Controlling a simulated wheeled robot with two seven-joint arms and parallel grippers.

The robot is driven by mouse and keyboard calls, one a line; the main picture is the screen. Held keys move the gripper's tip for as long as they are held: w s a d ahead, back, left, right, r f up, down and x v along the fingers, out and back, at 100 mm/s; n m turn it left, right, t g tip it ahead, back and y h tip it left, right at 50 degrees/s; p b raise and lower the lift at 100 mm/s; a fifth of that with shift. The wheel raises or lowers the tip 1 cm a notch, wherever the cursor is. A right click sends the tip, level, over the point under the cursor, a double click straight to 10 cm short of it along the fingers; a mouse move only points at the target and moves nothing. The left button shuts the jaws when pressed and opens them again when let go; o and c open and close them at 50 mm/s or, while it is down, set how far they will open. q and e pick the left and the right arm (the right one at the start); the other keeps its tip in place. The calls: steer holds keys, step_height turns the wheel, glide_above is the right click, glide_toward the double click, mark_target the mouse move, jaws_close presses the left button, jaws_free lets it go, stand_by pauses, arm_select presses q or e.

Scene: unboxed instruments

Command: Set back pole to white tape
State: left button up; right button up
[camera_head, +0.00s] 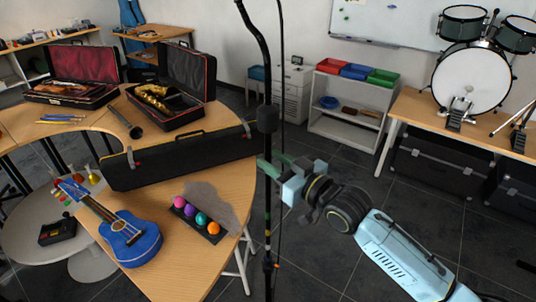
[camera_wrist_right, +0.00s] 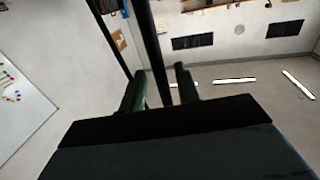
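A tall dark pole (camera_head: 267,190) runs from top to bottom in the head view, bent near its top, with a thick black sleeve partway up. A thin dark line runs alongside it. The pole (camera_wrist_right: 158,50) also crosses the right wrist view. My right gripper (camera_head: 272,166) is at the pole, below the sleeve. In the wrist view, its green fingers (camera_wrist_right: 160,88) stand apart, one on each side of the pole, with gaps visible. I cannot make out white tape for certain; the pole's foot is outside the view. My left gripper is not in view.
A curved wooden table (camera_head: 165,275) at left holds a blue ukulele (camera_head: 128,238), a long black case (camera_head: 180,158), open instrument cases and coloured balls. A white shelf (camera_head: 345,128) stands behind, and drums (camera_head: 470,82) stand at right. Dark floor right of the pole is partly clear.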

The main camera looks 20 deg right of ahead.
steer(key=shift+x, duration=1.1)
jaws_close()
